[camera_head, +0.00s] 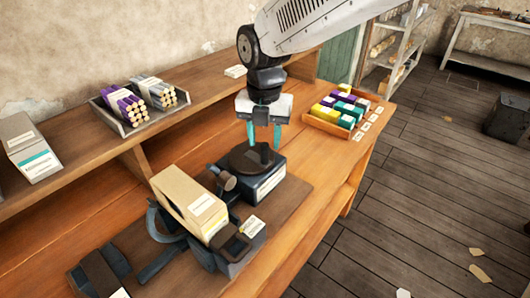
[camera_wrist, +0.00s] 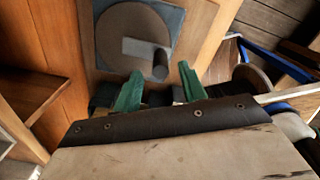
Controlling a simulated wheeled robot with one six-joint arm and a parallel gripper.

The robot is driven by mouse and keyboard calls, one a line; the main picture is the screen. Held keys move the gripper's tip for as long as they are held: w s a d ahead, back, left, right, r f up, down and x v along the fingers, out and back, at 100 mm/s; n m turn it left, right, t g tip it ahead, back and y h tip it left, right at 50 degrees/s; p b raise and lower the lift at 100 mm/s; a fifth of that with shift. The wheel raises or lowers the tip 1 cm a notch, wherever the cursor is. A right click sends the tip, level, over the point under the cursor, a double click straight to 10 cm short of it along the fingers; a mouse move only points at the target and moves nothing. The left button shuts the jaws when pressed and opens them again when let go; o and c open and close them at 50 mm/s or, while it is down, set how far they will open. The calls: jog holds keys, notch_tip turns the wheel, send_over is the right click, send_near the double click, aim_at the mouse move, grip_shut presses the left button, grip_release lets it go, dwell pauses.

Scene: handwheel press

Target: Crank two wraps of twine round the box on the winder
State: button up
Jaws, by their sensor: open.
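The tan box (camera_head: 180,192) with a white label sits tilted in the dark winder (camera_head: 160,228) on the bench. No twine can be made out on its visible faces. Right behind it, a dark base carries a round crank disc (camera_head: 245,160), which also shows in the wrist view (camera_wrist: 115,45). An upright handle knob (camera_wrist: 160,66) stands near the disc's edge. My gripper (camera_head: 264,140) is open and empty, pointing down over the disc. In the wrist view its green fingertips (camera_wrist: 160,72) lie left and right of the knob; I cannot tell if they reach down around it.
A tray of coloured blocks (camera_head: 338,112) stands at the bench's far right end, with small cards beside it. A tray of rolled bundles (camera_head: 140,104) and a grey carton (camera_head: 29,148) stand on the raised back shelf.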

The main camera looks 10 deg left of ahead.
notch_tip(320, 180, down, 5)
jog(key=shift+f, duration=0.1)
dwell(0.3)
grip_shut()
